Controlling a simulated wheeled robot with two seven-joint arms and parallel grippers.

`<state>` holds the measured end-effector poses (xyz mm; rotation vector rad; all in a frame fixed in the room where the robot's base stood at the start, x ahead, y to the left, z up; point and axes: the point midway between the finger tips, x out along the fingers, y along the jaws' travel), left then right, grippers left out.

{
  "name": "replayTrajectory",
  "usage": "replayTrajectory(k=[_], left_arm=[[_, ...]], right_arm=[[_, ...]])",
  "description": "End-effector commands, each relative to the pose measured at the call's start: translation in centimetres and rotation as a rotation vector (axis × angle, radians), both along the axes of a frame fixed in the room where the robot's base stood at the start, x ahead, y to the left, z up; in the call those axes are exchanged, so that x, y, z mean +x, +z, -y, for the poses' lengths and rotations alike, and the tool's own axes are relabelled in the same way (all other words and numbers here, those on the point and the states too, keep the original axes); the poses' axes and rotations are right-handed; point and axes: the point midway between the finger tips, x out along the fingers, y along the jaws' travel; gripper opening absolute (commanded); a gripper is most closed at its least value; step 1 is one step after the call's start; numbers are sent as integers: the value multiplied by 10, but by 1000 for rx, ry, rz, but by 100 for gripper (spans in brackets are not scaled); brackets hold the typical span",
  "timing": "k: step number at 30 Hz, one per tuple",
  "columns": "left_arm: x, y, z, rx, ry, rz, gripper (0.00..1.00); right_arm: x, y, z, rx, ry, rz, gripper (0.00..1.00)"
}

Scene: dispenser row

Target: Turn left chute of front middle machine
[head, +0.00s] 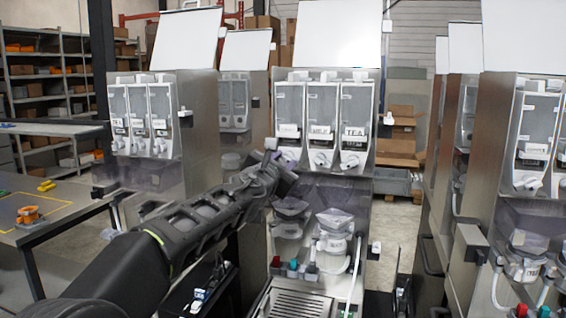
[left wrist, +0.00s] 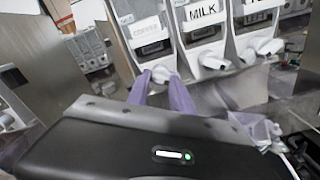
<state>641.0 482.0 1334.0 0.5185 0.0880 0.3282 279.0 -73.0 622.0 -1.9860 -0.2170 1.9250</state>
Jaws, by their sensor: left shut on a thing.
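The front middle machine (head: 325,120) stands upright with three canisters in a row; the middle one is labelled MILK and the right one TEA. My left gripper (head: 283,163) is at the left canister's outlet. In the left wrist view, its two purple fingers (left wrist: 160,84) stand on either side of the white left chute (left wrist: 160,73), shut on it. The chute is partly hidden by the fingers, and in the head view mostly by the gripper. The middle chute (head: 320,158) and right chute (head: 350,160) are free. My right gripper is not in view.
Another machine (head: 145,125) stands to the left, and more machines (head: 530,140) stand close on the right. Below the chutes are clear hoppers (head: 335,220) and a drip grate (head: 300,303). A table (head: 50,215) is at the left.

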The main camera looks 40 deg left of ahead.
Motion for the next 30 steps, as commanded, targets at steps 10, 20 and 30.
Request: replayTrajectory(k=[10,20,30], left_arm=[[0,0,0,-38,-1,13,0],[0,-1,1,-208,-1,73,0],[0,-1,1,-497,-1,174,0]], right_arm=[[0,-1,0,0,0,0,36],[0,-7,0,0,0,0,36],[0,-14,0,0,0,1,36]])
